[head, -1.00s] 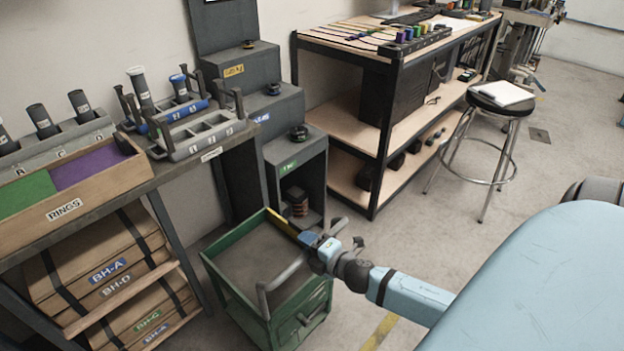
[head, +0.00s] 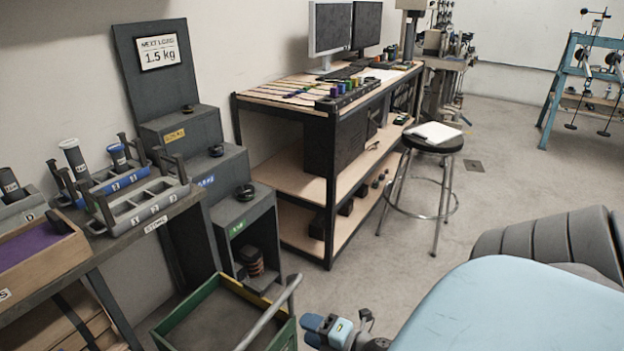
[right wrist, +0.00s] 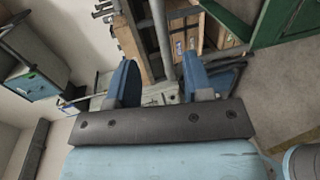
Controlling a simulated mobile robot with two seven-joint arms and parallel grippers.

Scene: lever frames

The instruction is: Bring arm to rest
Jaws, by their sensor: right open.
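My right gripper (head: 322,326) shows at the bottom of the head view, just right of the green cart (head: 186,312) and its grey handle. In the right wrist view its two blue fingers (right wrist: 160,82) stand wide apart with nothing held between them. A grey bar and wooden boxes show beyond the fingers, further off. Most of the right arm is hidden behind my light blue body in the head view. My left gripper is not in view.
A workbench (head: 92,250) with racks stands at the left. Dark stepped stands (head: 245,215) are behind the cart. A shelf desk (head: 262,108) and a round stool (head: 440,145) stand beyond. The floor (head: 400,260) between stool and cart is clear.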

